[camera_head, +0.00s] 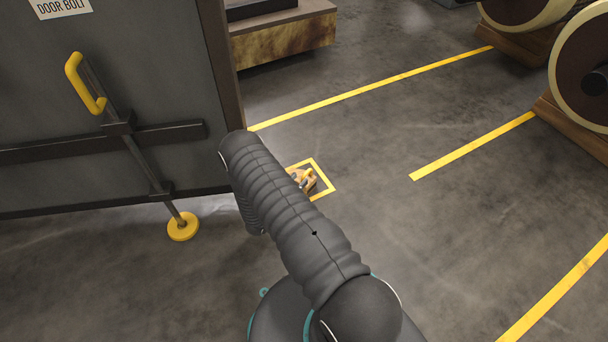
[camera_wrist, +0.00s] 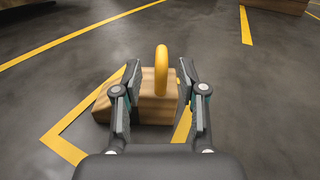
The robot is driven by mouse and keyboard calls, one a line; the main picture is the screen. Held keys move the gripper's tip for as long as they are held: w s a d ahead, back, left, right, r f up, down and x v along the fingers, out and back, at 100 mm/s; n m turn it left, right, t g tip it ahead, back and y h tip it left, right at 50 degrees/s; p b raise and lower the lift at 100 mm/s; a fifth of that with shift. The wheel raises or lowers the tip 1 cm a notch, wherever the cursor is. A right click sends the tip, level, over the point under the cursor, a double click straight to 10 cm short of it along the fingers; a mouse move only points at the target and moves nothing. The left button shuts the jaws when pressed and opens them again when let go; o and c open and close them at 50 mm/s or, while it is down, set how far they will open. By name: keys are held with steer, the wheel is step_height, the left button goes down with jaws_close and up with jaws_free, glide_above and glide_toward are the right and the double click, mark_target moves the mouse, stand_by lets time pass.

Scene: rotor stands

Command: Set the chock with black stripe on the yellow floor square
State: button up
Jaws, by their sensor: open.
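A wooden wedge-shaped chock (camera_wrist: 152,108) with an upright yellow loop handle (camera_wrist: 161,62) is at the yellow floor square (camera_wrist: 66,145). In the head view, the chock (camera_head: 304,179) shows partly past my arm, beside the outline of the square (camera_head: 325,193). It looks to be within the outline, but its far and lower edges are partly hidden. My gripper (camera_wrist: 160,72) is open, with one finger on each side of the handle and a gap visible on both sides.
A grey door (camera_head: 90,110) with a yellow-handled bolt (camera_head: 85,82) stands at the left. Large rotors on wooden stands (camera_head: 525,42) are at the upper right. Yellow floor lines (camera_head: 370,89) cross the floor, which is clear to the right of the square.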

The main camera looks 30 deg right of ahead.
steer(key=v, duration=0.6)
steer(key=s+d+r+m+g+y, duration=0.1)
steer(key=s+r+m+g, duration=0.3)
steer(key=r, duration=0.7)
steer(key=d+r+m+g+y, duration=0.1)
steer(key=r+m+g+y, duration=0.3)
steer(key=r, duration=0.6)
steer(key=s+r+m+g+h, duration=0.1)
steer(key=s+r+m+g, duration=0.1)
steer(key=r+m, duration=0.65)
steer(key=s+a+r+m+t+y, duration=0.3)
steer(key=s+a+r+y, duration=0.3)
steer(key=s+r, duration=0.5)
steer(key=s+a+r+m+t+y, duration=0.4)
steer(key=s+a+r+y, duration=0.2)
steer(key=s+r, duration=0.5)
steer(key=shift+s+m, duration=0.2)
steer(key=shift+m, duration=0.15)
steer(key=shift+r, duration=0.2)
step_height(320, 180, up, 4)
steer(key=p, duration=0.4)
